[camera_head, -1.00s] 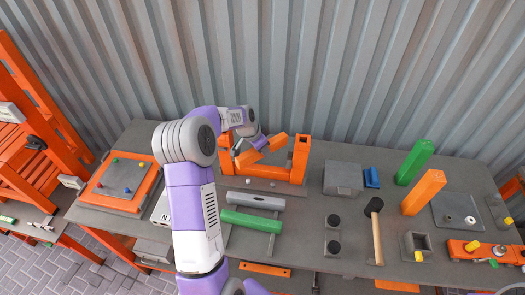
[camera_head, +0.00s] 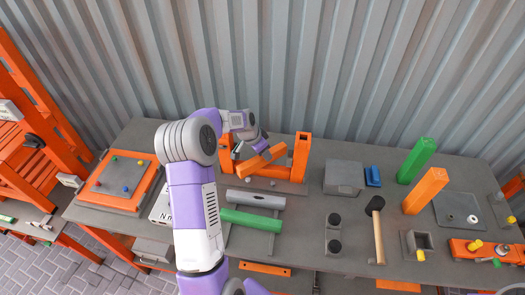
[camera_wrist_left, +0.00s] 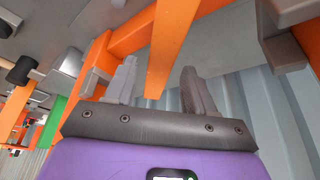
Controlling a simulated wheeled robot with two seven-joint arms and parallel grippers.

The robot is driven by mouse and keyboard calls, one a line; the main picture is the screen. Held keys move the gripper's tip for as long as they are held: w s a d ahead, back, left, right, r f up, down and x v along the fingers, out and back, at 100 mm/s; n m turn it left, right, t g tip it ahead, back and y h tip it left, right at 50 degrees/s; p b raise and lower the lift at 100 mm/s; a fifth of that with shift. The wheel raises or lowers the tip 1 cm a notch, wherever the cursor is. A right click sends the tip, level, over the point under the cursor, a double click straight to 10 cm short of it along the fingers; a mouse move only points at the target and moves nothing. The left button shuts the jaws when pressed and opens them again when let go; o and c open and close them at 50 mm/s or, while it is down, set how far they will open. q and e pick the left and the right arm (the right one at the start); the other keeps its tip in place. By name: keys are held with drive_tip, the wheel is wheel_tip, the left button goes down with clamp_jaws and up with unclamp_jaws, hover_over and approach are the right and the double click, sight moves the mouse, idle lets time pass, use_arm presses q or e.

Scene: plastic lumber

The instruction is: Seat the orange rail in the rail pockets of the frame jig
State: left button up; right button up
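The orange rail (camera_head: 262,158) lies at a slant between the two upright posts of the orange frame jig (camera_head: 300,160) in the head view. It does not line up with the posts, and I cannot tell what its ends touch. My left gripper (camera_head: 252,148) is just behind the rail, near its middle. In the left wrist view its grey fingers (camera_wrist_left: 160,78) stand apart with an orange bar (camera_wrist_left: 166,45), apparently the rail, showing between them and gaps on both sides. The pockets are not clear to see. My right gripper is out of view.
A grey tube (camera_head: 256,199) and a green bar (camera_head: 250,219) lie in front of the jig. The corrugated wall is close behind.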

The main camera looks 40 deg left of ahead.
use_arm(q)
drive_tip(key=shift+o, duration=0.3)
drive_tip(key=shift+r+p, duration=0.6)
drive_tip(key=v, duration=1.2)
